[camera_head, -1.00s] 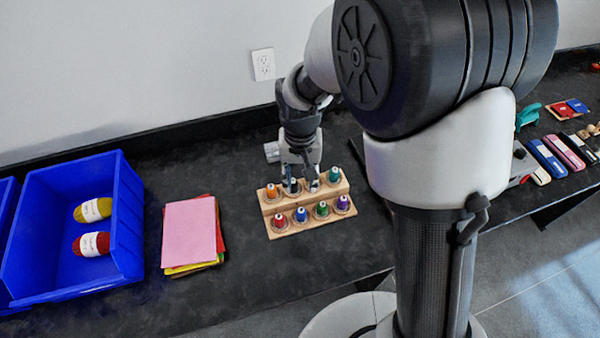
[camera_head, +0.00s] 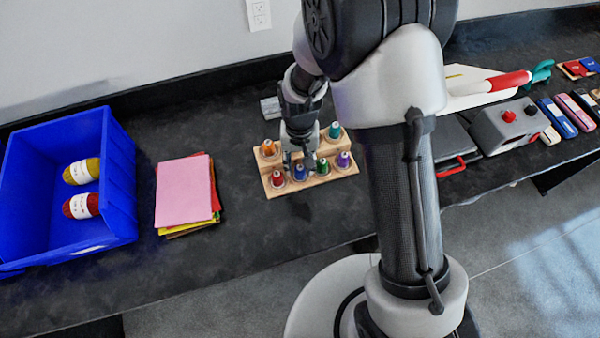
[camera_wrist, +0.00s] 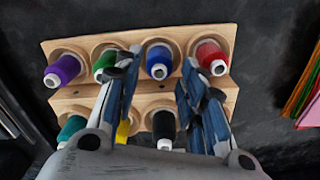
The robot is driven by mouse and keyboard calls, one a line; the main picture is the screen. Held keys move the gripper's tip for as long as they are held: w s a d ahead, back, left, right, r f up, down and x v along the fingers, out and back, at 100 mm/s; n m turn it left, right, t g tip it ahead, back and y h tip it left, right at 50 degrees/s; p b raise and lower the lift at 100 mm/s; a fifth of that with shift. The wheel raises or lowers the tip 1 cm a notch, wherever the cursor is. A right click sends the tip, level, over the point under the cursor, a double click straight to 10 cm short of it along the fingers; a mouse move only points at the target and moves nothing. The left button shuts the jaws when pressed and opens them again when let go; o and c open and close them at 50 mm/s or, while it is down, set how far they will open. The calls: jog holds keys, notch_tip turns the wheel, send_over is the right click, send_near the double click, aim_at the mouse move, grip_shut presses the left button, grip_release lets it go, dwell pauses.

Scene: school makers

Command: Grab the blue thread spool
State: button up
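The blue thread spool (camera_head: 299,173) stands in the front row of a light wooden two-row holder (camera_head: 322,180), between the red spool (camera_head: 278,180) and the green spool (camera_head: 322,167). In the wrist view the blue spool (camera_wrist: 158,62) stands upright in its round hole. My gripper (camera_wrist: 161,68) is open, with one fingertip on each side of the blue spool, the left one close to the green spool. I cannot tell whether the fingers touch the blue spool. In the head view my gripper (camera_head: 299,160) partly hides the holder's middle.
A purple spool (camera_wrist: 66,68) ends the front row. Back-row orange (camera_head: 268,148), teal (camera_head: 335,130) and black (camera_wrist: 164,126) spools stand near my fingers, with a yellow one mostly hidden. Paper sheets (camera_head: 185,192) and a blue bin (camera_head: 120,190) lie left. Bare tabletop lies in front.

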aim_at(300, 166)
notch_tip(300, 166, down, 3)
jog(key=shift+f+b, duration=0.1)
jog(key=shift+b, duration=0.3)
jog(key=c, duration=0.7)
